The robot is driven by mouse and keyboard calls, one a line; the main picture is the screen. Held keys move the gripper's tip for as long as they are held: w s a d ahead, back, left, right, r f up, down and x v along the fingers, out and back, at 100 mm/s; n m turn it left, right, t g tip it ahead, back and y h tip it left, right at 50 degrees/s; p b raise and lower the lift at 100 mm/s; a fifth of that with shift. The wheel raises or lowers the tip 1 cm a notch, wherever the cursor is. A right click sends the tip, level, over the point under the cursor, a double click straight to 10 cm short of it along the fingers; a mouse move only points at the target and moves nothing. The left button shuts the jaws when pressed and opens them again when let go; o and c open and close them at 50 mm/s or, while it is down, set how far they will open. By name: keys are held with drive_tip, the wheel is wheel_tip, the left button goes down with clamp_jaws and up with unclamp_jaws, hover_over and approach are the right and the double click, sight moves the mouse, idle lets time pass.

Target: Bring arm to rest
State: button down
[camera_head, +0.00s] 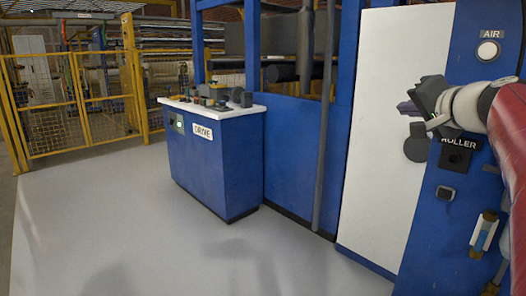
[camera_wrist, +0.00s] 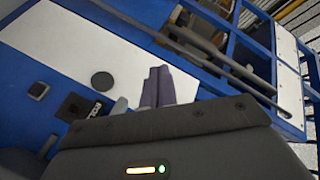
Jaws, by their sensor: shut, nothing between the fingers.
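My gripper (camera_head: 406,108) is at the right of the head view, at the end of my arm, in front of the white panel of a blue machine. Its fingers point left in the head view and it holds nothing. In the wrist view the two purple-grey fingers (camera_wrist: 158,86) are together, side by side. The gripper appears apart from the panel, though the exact gap cannot be told.
A blue machine (camera_head: 290,140) with a white panel (camera_head: 385,150) stands close by. It carries a round AIR button (camera_head: 487,50), a ROLLER switch (camera_head: 456,157) and a dark disc (camera_head: 417,148). A blue DRIVE console (camera_head: 212,160) stands left. Yellow fencing (camera_head: 85,95) is behind; grey floor (camera_head: 110,220) is clear.

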drive_tip(key=s+a+f+n+g, duration=0.3)
drive_tip(key=s+a+f, duration=0.3)
drive_tip(key=a+f, duration=0.25)
drive_tip(key=s+a+f+n+g, duration=0.2)
drive_tip(key=s+a+f+g, duration=0.1)
drive_tip(key=s+a+f, duration=0.55)
drive_tip(key=s+f+n+g+h, duration=0.2)
drive_tip(key=s+f+n+g, duration=0.1)
drive_tip(key=s+f, duration=0.8)
wheel_tip(320, 180, down, 4)
drive_tip(key=shift+r+n+g+p, duration=0.1)
drive_tip(key=shift+n+g+p, duration=0.25)
drive_tip(key=shift+n+g, duration=0.05)
drive_tip(key=shift+d, duration=0.2)
